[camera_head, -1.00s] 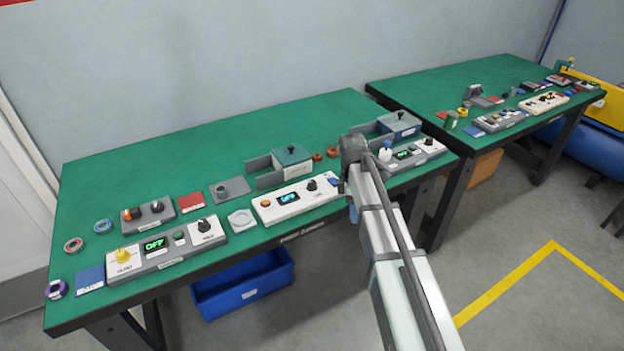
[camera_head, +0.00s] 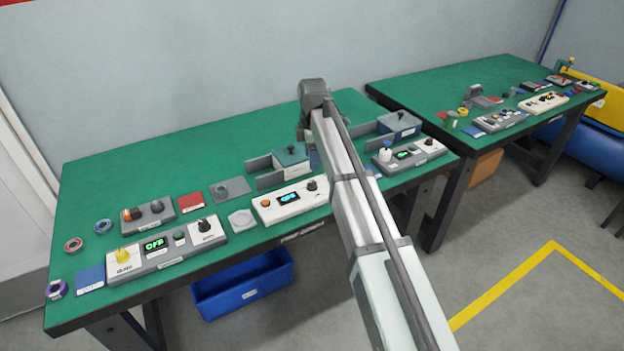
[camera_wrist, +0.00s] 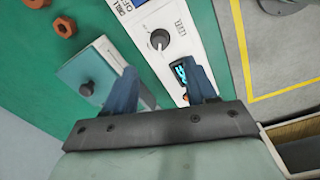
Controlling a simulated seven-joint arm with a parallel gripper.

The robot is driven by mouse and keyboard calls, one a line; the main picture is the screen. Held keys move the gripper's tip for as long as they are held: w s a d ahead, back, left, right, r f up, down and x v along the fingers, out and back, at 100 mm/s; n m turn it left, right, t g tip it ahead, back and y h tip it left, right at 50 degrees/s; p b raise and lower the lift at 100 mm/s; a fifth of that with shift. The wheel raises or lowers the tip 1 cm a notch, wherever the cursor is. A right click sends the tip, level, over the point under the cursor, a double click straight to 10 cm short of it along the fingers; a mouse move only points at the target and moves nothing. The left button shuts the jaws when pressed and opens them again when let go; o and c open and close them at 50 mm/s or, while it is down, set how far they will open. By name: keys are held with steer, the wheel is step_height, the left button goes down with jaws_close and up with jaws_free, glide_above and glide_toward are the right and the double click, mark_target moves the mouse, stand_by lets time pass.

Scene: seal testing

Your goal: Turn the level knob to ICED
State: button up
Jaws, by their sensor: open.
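The level knob (camera_wrist: 159,39) is a round dark grey knob with a pale mark, on a white control panel (camera_wrist: 200,30) printed LEVEL in the wrist view. Its exact setting is too small to read. In the head view my arm mostly hides the fingers.
The white panel has a lit blue display (camera_head: 288,198) and an orange button (camera_head: 266,202). A green-topped box (camera_head: 291,155) with a dark knob stands behind it. A grey panel with a yellow knob (camera_head: 122,255) lies left, another panel (camera_head: 408,153) right.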

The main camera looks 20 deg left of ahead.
mark_target(312, 182)
step_height(312, 182, down, 10)
steer(key=shift+w+r, duration=0.15)
steer(key=shift+r, duration=0.1)
steer(key=shift+c, duration=0.4)
jaws_close()
